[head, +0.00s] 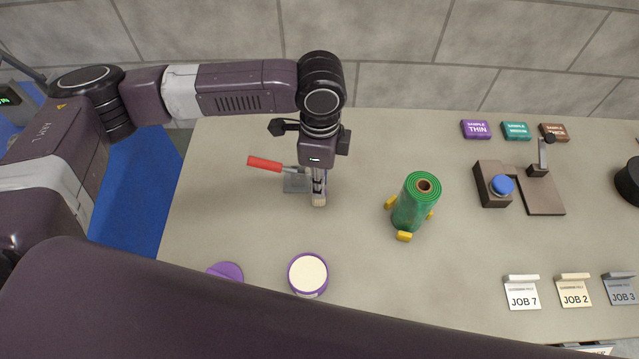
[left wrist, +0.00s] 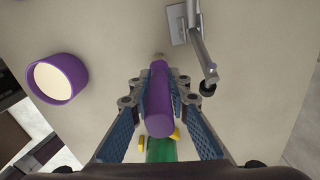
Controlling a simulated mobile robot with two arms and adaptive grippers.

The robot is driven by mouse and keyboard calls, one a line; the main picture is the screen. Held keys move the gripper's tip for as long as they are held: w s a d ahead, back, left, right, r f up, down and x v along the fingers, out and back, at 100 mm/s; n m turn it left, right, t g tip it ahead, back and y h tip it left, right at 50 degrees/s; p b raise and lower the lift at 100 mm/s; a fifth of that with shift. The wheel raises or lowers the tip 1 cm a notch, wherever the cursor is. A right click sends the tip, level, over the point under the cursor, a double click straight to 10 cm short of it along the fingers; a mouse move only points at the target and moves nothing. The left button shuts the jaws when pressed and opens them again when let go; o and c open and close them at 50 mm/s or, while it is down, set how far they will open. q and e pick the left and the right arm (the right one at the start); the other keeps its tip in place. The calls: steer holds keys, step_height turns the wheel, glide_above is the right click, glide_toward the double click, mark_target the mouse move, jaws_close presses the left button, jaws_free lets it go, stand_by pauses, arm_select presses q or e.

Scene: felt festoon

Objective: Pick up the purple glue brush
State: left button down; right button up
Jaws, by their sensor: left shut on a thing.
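The purple glue brush (left wrist: 160,105) lies between the fingers of my left gripper (left wrist: 160,88) in the left wrist view. Its purple handle is gripped, and its pale tip points to the top of that view. In the head view my left gripper (head: 318,185) points down over the table, and the brush's pale end (head: 319,200) shows below it; the handle is mostly hidden there. I cannot tell whether the tip touches the table. My right gripper is not in view.
A red-handled tool (head: 265,163) on a grey plate sits close to the left gripper. A green roll (head: 414,205) stands to the right. A purple pot (head: 308,275) and purple lid (head: 226,271) are near the front. A blue-button device (head: 502,186) is farther right.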

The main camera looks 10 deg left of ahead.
arm_select(q)
step_height(320, 180, up, 20)
steer(key=b, duration=0.1)
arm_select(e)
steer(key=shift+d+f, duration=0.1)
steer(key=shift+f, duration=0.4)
arm_select(q)
steer(key=shift+d+f, duration=0.1)
steer(key=shift+f, duration=0.05)
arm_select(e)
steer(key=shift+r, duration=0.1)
